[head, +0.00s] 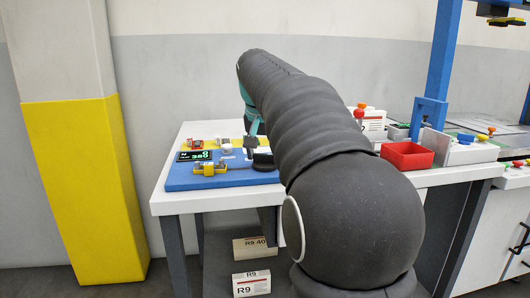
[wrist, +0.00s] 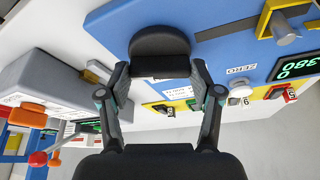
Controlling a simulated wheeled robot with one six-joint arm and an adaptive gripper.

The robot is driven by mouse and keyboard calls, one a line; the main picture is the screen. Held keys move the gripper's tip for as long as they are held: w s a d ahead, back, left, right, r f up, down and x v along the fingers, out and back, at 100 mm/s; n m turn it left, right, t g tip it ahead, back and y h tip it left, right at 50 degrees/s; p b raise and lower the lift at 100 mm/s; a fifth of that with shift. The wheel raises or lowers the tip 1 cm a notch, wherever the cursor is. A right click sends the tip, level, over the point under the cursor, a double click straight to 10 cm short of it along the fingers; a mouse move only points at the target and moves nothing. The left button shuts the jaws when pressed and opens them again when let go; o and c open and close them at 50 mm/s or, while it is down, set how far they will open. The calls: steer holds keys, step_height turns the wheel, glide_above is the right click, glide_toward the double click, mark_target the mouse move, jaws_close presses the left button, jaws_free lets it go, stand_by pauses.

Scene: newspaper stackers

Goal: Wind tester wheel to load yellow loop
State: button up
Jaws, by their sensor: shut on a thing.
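The tester is a blue board (head: 222,180) on the white table, with a lit display (head: 194,156) that appears to read 380. The yellow loop (head: 210,168) sits at the board's front, its strap running right toward the dark wheel. In the wrist view a yellow part with a grey cylinder (wrist: 286,32) shows at top right. The black tester wheel (wrist: 160,45) lies between the fingertips of my gripper (wrist: 161,70), which is shut on its lower part. In the head view the dark wheel (head: 263,159) is partly hidden by my arm.
A red bin (head: 407,155) stands right of my arm, near small fixtures with orange and red knobs. A blue post (head: 437,70) rises behind it. Boxes marked R9 (head: 251,284) lie under the table. A yellow and white pillar (head: 85,190) stands at left.

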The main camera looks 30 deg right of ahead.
stand_by(0.3)
steer(key=o, duration=1.1)
steer(key=shift+o, duration=0.2)
steer(key=shift+r, duration=0.1)
steer(key=v, duration=1.1)
steer(key=shift+s+r, duration=0.25)
steer(key=shift+r, duration=0.05)
steer(key=s+a+f+n+t+y, duration=0.1)
steer(key=s+a+f+n, duration=0.2)
steer(key=s+f, duration=0.9)
steer(key=s+a+f+n+t+y, duration=0.1)
steer(key=s+a+f+n, duration=0.3)
steer(key=s+a+f, duration=0.6)
step_height(320, 180, down, 8)
steer(key=shift+s+a+f+n+y, duration=0.15)
steer(key=shift+s+a+n+y, duration=0.2)
steer(key=shift+s, duration=0.8)
